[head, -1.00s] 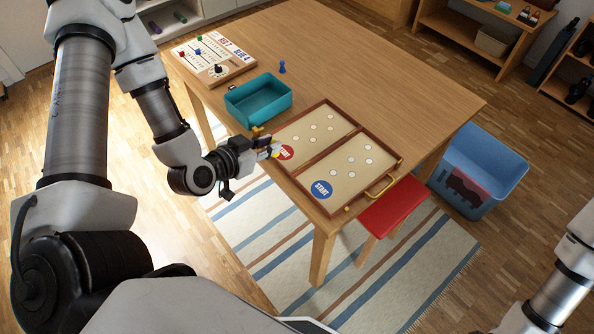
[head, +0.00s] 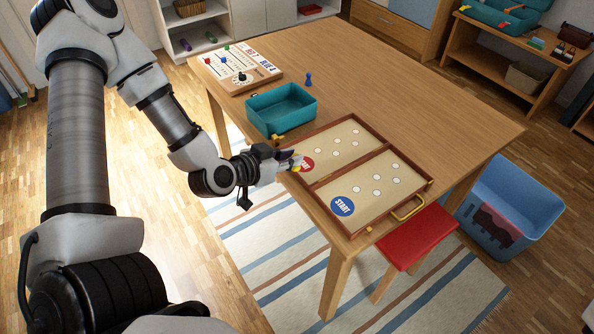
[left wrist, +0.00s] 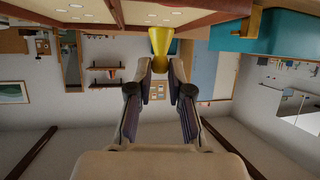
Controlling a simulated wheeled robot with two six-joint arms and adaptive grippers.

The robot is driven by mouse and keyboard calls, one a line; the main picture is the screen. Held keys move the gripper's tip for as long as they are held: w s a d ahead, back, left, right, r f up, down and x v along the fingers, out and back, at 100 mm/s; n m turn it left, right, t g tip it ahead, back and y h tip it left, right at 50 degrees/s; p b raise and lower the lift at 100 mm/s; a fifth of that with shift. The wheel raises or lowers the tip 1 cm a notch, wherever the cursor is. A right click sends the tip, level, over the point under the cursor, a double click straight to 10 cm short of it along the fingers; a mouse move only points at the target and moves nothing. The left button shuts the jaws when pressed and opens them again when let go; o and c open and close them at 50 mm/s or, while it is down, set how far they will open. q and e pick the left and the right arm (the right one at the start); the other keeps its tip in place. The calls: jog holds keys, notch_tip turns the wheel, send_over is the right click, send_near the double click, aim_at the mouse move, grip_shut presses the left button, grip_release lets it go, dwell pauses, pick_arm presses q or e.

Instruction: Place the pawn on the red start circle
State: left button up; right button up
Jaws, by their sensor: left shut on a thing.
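My left gripper (head: 291,164) is shut on a yellow pawn (left wrist: 160,42). In the left wrist view, which shows the room upside down, the pawn's round head is between the fingertips and its wide base points to the board. In the head view the pawn (head: 298,168) is small and partly hidden by the fingers, beside and partly over the red start circle (head: 307,164). I cannot tell whether its base touches the board. The wood-framed game board (head: 316,185) lies open on the table, with a blue start circle (head: 342,206) nearer the front. My right gripper is out of view.
A teal tray (head: 283,123) stands just behind my gripper, with a brass-coloured piece (head: 277,138) near its corner. A blue pawn (head: 308,78) and a score board (head: 232,76) are farther back. A red stool (head: 417,238) and blue bin (head: 512,203) stand beside the table (head: 430,88).

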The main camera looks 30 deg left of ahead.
pick_arm(q)
jog(key=w, duration=0.3)
jog(key=w+a, duration=0.1)
jog(key=w, duration=0.1)
jog(key=shift+f, duration=0.35)
notch_tip(320, 180, down, 3)
jog(key=shift+r, duration=0.2)
jog(key=shift+a+f, duration=0.1)
jog(key=shift+f, duration=0.25)
jog(key=o, duration=0.3)
jog(key=shift+f, duration=0.1)
jog(key=o, duration=0.4)
jog(key=shift+o, duration=0.2)
